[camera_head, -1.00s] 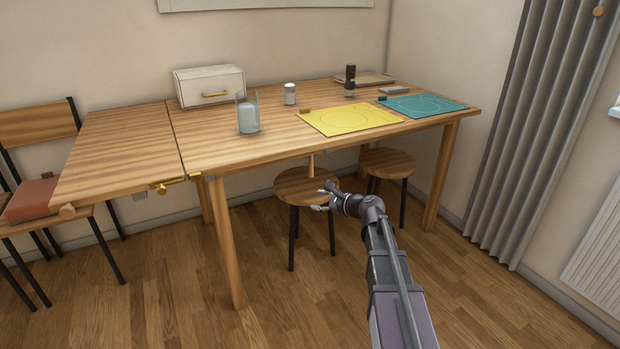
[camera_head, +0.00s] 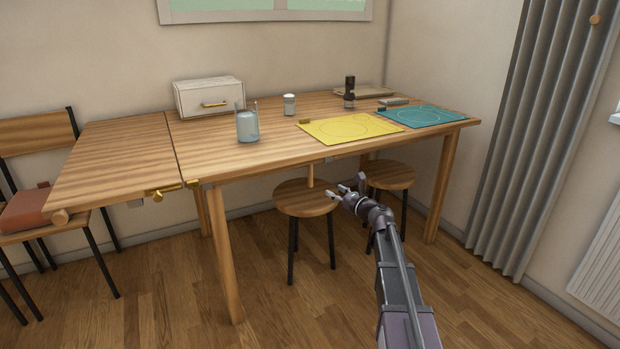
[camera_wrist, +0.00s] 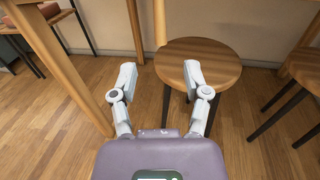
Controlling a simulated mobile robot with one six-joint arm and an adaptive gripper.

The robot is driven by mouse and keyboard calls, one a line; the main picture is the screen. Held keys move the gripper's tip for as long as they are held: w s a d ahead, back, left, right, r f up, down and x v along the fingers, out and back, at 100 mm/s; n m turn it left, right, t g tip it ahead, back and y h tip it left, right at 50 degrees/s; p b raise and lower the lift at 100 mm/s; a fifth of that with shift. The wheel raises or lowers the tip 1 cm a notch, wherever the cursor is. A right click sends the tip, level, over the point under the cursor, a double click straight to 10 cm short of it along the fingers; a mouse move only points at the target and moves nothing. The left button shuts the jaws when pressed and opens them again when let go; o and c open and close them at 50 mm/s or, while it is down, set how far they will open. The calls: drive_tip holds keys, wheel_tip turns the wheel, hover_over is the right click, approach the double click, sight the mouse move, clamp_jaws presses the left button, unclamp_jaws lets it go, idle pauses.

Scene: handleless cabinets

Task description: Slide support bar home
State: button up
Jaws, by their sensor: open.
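I cannot tell for certain which part is the support bar. A wooden peg (camera_head: 310,174) hangs straight down under the table's front edge. In the wrist view a pale upright wooden piece (camera_wrist: 160,22), apparently this peg, shows beyond the fingers. My gripper (camera_head: 348,188) is open and empty, below the tabletop and to the right of the peg, apart from it. The fingers also show spread in the wrist view (camera_wrist: 160,74). A brass fitting (camera_head: 166,191) sits under the front edge at the joint between the table (camera_head: 260,158) and its raised left leaf (camera_head: 115,160). The underside is mostly hidden.
Two round stools (camera_head: 305,198) (camera_head: 388,175) stand under the table near my gripper. A table leg (camera_head: 226,255) is to the left. A chair with a red item (camera_head: 27,208) is at far left. A glass (camera_head: 247,124), box and mats lie on top. The front floor is clear.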

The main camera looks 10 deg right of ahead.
sight(312, 177)
drive_tip(key=x, duration=1.3)
drive_tip(key=shift+w+a, duration=0.15)
drive_tip(key=shift+w, duration=0.05)
clamp_jaws()
